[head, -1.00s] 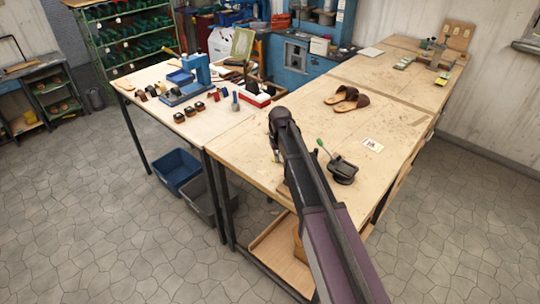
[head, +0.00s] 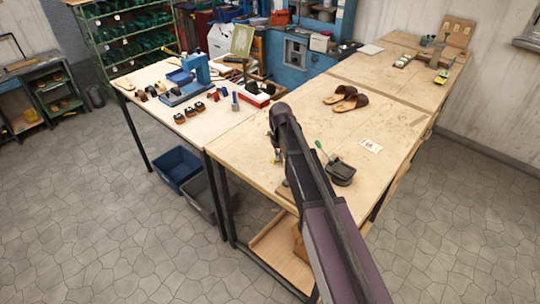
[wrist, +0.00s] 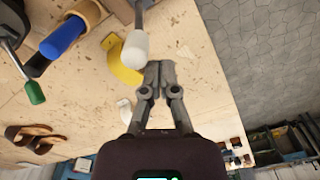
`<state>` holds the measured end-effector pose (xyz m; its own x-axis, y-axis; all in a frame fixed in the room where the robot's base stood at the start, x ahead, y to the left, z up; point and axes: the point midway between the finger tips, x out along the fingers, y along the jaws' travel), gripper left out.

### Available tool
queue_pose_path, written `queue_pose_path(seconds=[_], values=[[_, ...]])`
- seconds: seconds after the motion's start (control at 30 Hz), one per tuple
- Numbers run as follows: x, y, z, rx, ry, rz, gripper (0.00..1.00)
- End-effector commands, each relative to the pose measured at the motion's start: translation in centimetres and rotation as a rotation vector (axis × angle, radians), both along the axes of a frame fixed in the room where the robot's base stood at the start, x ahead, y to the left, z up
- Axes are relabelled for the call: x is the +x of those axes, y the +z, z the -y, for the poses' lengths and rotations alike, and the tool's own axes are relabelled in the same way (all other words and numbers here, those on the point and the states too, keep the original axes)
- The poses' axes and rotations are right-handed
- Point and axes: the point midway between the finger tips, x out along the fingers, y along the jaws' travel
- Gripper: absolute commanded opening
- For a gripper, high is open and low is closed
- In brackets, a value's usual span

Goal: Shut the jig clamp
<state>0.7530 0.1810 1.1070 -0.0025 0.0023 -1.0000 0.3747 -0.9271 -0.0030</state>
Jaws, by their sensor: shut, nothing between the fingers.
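In the wrist view, a metal lever with a rounded white grip (wrist: 135,48) reaches in from the top edge; it looks like the jig clamp's handle. The clamp's body and base are mostly outside the view, so I cannot tell its position. My gripper (wrist: 158,68) is shut and empty, its fingertips just right of and below the white grip. I cannot tell whether they touch it. In the head view my arm hides the gripper and most of the jig area.
A yellow curved piece (wrist: 120,62) lies beside the white grip.

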Motion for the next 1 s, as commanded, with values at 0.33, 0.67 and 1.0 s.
queue_pose_path(seconds=[0.33,0.67,1.0], values=[[0.6,3.0,-0.4,-0.001,0.001,0.003,0.00],[0.7,3.7,-0.5,-0.001,0.001,0.003,0.00],[0.8,3.7,-0.4,-0.001,0.001,0.003,0.00]])
